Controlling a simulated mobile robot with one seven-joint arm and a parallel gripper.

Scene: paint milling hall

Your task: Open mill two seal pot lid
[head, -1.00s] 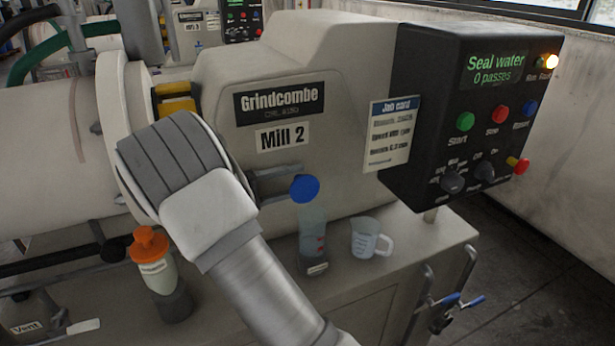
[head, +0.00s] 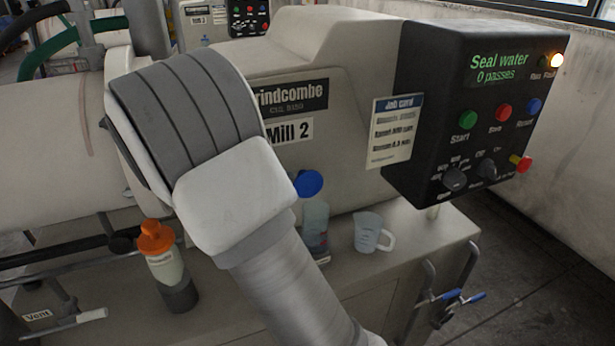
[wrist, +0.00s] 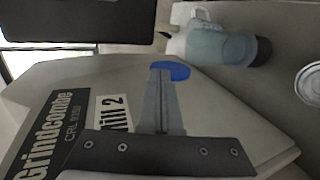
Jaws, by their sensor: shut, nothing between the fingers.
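The mill two seal pot (head: 315,222) is a clear, bluish vessel on the ledge before the Mill 2 housing (head: 345,150). Its round blue lid (head: 309,183) shows at the pot's top, its face turned towards the head camera. I cannot tell how far it is tilted. In the wrist view the pot (wrist: 218,46) lies sideways in the picture, and the lid (wrist: 176,70) is partly covered by my fingertips. My gripper (wrist: 160,67) is shut and empty, its tips at the lid; contact is unclear. My wrist hides the fingers in the head view.
A clear measuring jug (head: 368,233) stands just right of the pot. An orange-capped bottle (head: 165,265) stands left of my arm. The black control panel (head: 480,110) overhangs at the right.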

